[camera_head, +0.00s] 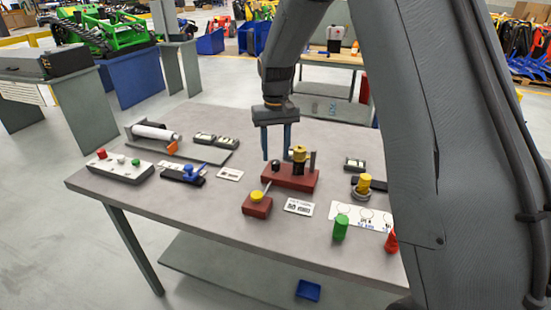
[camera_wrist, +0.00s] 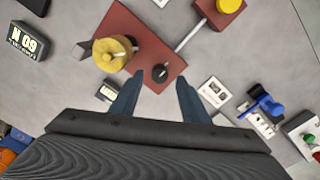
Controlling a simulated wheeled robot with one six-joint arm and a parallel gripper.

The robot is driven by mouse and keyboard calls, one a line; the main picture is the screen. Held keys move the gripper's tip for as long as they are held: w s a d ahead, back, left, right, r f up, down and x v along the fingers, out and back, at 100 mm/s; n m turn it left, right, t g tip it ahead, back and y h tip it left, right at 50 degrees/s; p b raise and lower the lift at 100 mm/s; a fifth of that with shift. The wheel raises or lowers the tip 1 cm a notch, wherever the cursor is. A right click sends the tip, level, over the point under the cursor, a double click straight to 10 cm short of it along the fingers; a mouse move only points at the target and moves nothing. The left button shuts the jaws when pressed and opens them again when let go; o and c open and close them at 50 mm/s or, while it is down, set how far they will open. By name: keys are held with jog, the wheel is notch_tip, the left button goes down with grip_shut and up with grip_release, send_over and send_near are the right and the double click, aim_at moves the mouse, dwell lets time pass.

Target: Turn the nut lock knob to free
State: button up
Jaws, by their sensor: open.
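A dark red block (camera_head: 290,182) stands near the middle of the table; it also fills the top of the wrist view (camera_wrist: 138,30). A small black knob with a pale mark, apparently the nut lock knob (camera_head: 276,165), sits at its left end. In the wrist view the knob (camera_wrist: 159,74) shows just beyond and between my fingertips. A yellow round nut (camera_head: 299,152) stands on the block beside the knob. My gripper (camera_head: 276,157) points down with blue fingers apart and empty, close above the knob. Contact is not visible.
A smaller red box with a yellow knob (camera_head: 257,204) and lever stands in front. A blue-handled clamp (camera_head: 186,174) and a button box (camera_head: 118,167) lie left. A yellow-topped part (camera_head: 364,184), green cylinder (camera_head: 340,227) and red cone (camera_head: 391,241) stand right. The front left table is clear.

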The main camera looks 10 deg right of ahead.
aim_at(276, 162)
notch_tip(276, 162, up, 5)
jog(key=shift+b, duration=0.5)
